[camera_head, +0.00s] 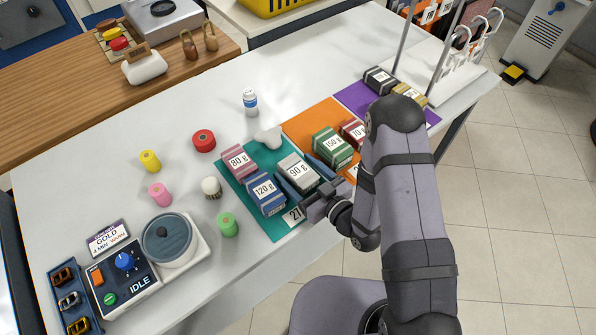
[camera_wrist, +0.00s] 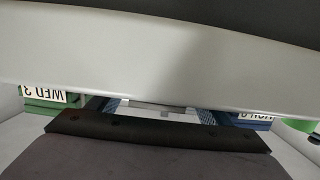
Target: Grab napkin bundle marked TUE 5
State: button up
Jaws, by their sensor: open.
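No marking TUE 5 is readable in either view. A pale grey bundle tagged 90 g (camera_head: 297,173) lies on the teal mat (camera_head: 277,227), between a blue 120 g bundle (camera_head: 265,193) and a green 150 g bundle (camera_head: 333,147). My gripper (camera_head: 295,168) is open, with one blue finger on each side of the pale bundle. I cannot tell whether the fingers touch it. In the wrist view, the green bundle (camera_wrist: 52,103) reads WED 3. The blue bundle (camera_wrist: 255,121) has a partly hidden label. A pale surface (camera_wrist: 140,112) shows between the fingers.
A pink 80 g bundle (camera_head: 239,161) and a dark red 70 g bundle (camera_head: 353,132) lie nearby. Orange (camera_head: 309,121) and purple (camera_head: 360,97) mats continue right.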

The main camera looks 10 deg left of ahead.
aim_at(298, 170)
jog(key=shift+c, duration=0.2)
jog(key=c, duration=1.2)
jog(key=shift+o, duration=0.2)
jog(key=shift+r, duration=0.1)
jog(key=shift+r, duration=4.95)
